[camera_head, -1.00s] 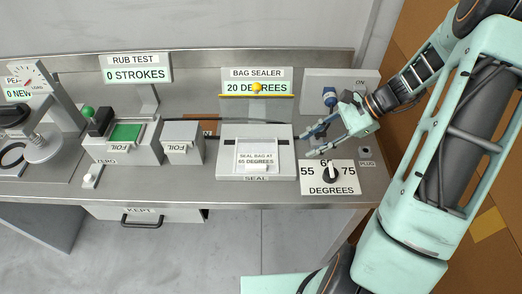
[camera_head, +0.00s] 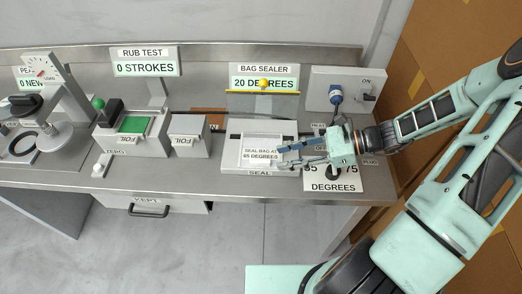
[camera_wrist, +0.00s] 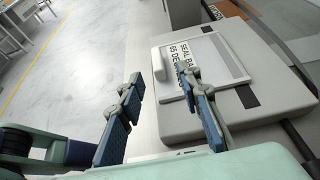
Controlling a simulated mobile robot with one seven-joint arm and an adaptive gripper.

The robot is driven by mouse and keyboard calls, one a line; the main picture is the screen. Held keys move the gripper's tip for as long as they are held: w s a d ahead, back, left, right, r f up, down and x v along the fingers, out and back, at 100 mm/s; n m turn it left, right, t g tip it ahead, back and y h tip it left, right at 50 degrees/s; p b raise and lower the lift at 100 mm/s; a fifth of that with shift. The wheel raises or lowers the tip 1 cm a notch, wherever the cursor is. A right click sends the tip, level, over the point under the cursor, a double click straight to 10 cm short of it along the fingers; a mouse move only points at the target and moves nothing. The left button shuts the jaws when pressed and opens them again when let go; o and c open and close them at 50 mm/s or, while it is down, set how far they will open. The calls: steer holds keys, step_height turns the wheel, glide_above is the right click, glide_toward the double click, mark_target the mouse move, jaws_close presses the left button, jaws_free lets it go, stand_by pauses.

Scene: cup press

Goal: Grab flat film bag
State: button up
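The bag sealer (camera_head: 230,158) is a pale block on the bench under a screen reading 20 DEGREES. A flat pale rectangle (camera_head: 262,139) lies on its top, with a card (camera_head: 262,154) reading SEAL BAG AT 65 DEGREES at its front. I cannot tell whether this rectangle is the film bag. The card also shows in the wrist view (camera_wrist: 181,58). My gripper (camera_head: 286,155) is at the sealer's front right, its fingers apart and nothing seen between them. In the wrist view my gripper (camera_wrist: 160,92) has one finger overlapping the sealer's edge and the other over the floor.
A DEGREES dial panel (camera_head: 345,183) is partly hidden under my gripper. A blue plug (camera_head: 336,95) sits on the wall box behind. The foil box (camera_head: 190,139) and rub tester (camera_head: 130,140) stand left. The bench's front edge (camera_head: 200,192) is close; open floor lies beyond it.

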mark_target(270, 160)
steer(key=x, duration=0.4)
steer(key=shift+s+a+f+p, duration=0.1)
steer(key=shift+a+p, duration=0.05)
steer(key=shift+p, duration=0.15)
steer(key=shift+c, duration=0.3)
jaws_close()
